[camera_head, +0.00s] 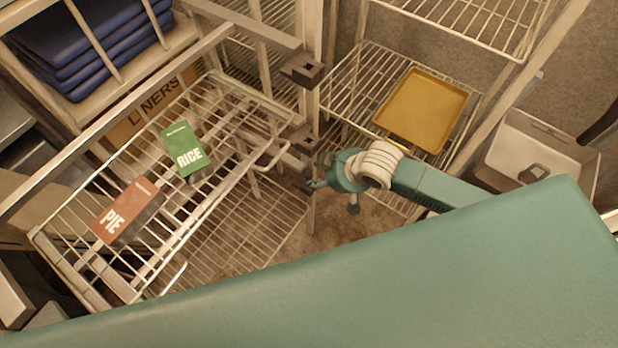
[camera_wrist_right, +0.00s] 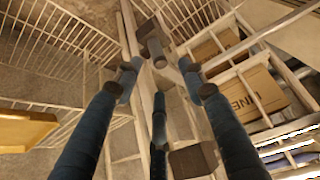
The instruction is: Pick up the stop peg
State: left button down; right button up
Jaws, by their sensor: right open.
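I cannot tell for certain which piece is the stop peg. Small dark pieces show between my right gripper's fingertips in the wrist view, including a short dark piece (camera_wrist_right: 153,52) beyond them against a pale post. In the head view, an upper dark block (camera_head: 302,68) and a lower dark block (camera_head: 302,136) sit on the pale upright post. My right gripper (camera_head: 316,178) is beside this post, just below the lower block. In the wrist view my right gripper (camera_wrist_right: 160,77) has its fingers spread, with nothing held between them. My left gripper is out of view.
A yellow tray (camera_head: 422,110) lies on a wire rack at right. Folded blue cloths (camera_head: 90,45) are at upper left. Wire shelving stands close around my right gripper.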

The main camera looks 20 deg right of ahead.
aim_at(310, 176)
jog(key=p+x, duration=0.1)
jog(key=x, duration=0.6)
jog(key=shift+w, duration=0.25)
jog(key=shift+c, duration=0.2)
grip_shut()
